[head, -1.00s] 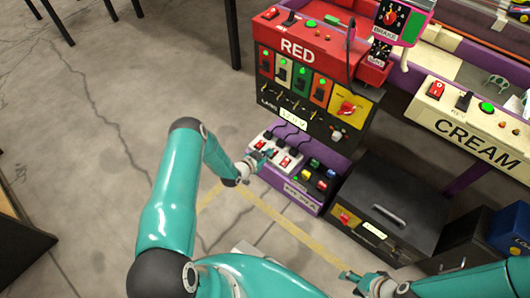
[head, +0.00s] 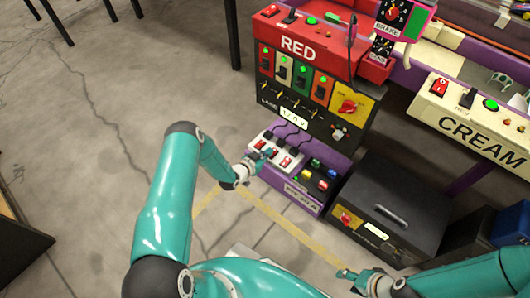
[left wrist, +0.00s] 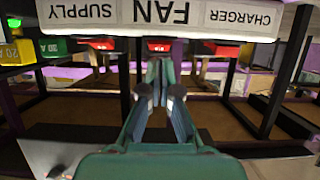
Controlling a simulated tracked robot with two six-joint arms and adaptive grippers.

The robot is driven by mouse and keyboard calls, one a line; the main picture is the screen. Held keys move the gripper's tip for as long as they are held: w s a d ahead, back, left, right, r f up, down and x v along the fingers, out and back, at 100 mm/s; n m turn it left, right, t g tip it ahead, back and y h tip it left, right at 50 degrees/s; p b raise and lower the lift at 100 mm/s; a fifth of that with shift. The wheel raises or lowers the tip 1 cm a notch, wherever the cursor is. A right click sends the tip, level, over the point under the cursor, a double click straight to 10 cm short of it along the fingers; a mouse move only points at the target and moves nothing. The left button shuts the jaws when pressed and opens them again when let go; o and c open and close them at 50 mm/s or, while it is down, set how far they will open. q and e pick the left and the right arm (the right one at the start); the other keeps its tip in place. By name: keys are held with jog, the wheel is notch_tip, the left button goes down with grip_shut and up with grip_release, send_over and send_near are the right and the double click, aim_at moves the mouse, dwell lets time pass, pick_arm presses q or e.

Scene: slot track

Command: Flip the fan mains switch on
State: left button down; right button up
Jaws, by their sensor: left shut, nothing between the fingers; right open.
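A white switch strip (head: 291,167) with red switches stands low on a purple unit below the RED panel. In the left wrist view its labels read SUPPLY, FAN and CHARGER upside down. The red FAN switch (left wrist: 159,46) is the middle one, above the FAN label as read. My left gripper (head: 263,154) is shut and empty, its fingertips (left wrist: 160,62) in line with the FAN switch and at or very near it. Contact cannot be told. In the head view the gripper hides part of the strip. My right gripper (head: 346,273) is open and empty, low near the black box.
The red SUPPLY (left wrist: 98,44) and CHARGER (left wrist: 222,48) switches flank the FAN switch closely. Black plugs and cables rise behind the strip. Coloured buttons (head: 322,185) sit to its right. A black box (head: 390,209) stands further right. The floor at left is clear.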

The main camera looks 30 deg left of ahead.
pick_arm(q)
jog(key=shift+r, duration=0.3)
notch_tip(320, 180, up, 5)
jog(key=p, duration=0.4)
jog(key=s+a+p, duration=0.1)
jog(key=s, duration=0.9)
jog(key=shift+s+a+f, duration=0.15)
jog(key=shift+s+f, duration=0.2)
jog(key=shift+f, duration=0.1)
